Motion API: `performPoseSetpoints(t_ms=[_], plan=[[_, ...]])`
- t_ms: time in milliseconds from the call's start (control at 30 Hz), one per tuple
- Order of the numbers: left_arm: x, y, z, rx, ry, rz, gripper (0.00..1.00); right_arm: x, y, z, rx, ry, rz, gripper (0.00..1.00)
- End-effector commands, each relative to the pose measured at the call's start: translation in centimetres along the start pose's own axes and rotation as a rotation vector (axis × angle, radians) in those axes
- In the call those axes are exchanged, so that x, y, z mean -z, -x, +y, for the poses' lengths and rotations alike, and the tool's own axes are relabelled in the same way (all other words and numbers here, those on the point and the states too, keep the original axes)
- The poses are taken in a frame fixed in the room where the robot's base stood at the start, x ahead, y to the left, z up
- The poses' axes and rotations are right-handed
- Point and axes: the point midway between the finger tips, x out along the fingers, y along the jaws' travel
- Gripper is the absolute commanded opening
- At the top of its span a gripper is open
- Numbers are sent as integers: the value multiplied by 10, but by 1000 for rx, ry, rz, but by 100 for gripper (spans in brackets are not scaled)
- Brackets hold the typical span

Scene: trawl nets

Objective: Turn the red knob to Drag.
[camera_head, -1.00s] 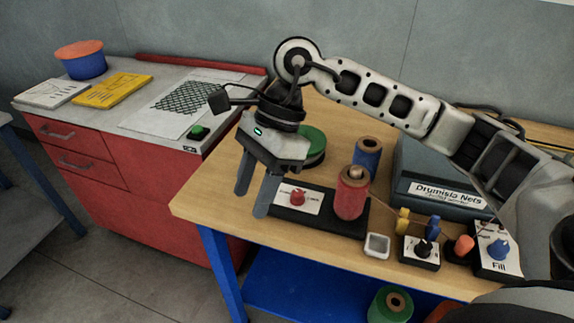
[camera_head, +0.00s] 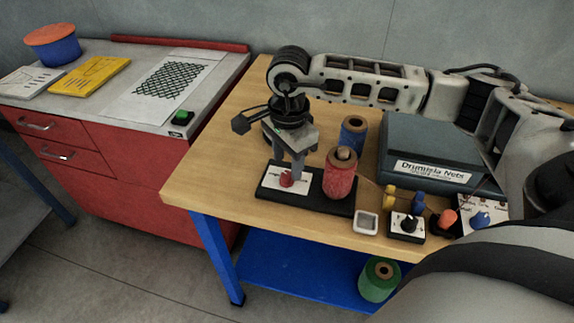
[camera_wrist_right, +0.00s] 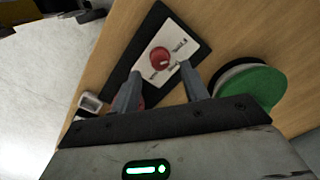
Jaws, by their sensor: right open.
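The red knob (camera_head: 287,180) sits on a white label plate on a black base (camera_head: 320,199) on the wooden table. The wrist view shows the knob (camera_wrist_right: 160,57) from above, with a pale mark on it; the plate's small lettering (camera_wrist_right: 179,44) is too blurred to read surely. My right gripper (camera_head: 286,171) points down over the knob. Its two fingers are apart and empty, and in the wrist view their tips (camera_wrist_right: 161,70) lie on either side just below the knob. I cannot tell whether they touch it. My left gripper is not in view.
A red spool (camera_head: 341,175) stands on the base close right of the knob. A blue spool (camera_head: 353,137) and a grey-blue box (camera_head: 428,145) stand behind. A green disc (camera_wrist_right: 248,92) is beside the right finger. Small knobs (camera_head: 408,224) and a square tray (camera_head: 366,222) line the front right.

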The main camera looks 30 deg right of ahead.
Motion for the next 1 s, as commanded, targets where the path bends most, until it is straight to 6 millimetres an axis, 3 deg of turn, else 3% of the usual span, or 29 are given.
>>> performPoseSetpoints(t_ms=[200, 567, 600, 767, 1000], plan=[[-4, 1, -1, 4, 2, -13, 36, -1, -26, 0, -1, 0, -2, 45], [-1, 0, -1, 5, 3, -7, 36, 0, -33, 0, 1, 0, -1, 45], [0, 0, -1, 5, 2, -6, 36, 0, -33, 0, 1, 0, -1, 42], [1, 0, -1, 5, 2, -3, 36, -1, -33, 0, 1, 0, -1, 0], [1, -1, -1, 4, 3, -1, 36, -1, -33, 0, 1, -10, -2, 0]])
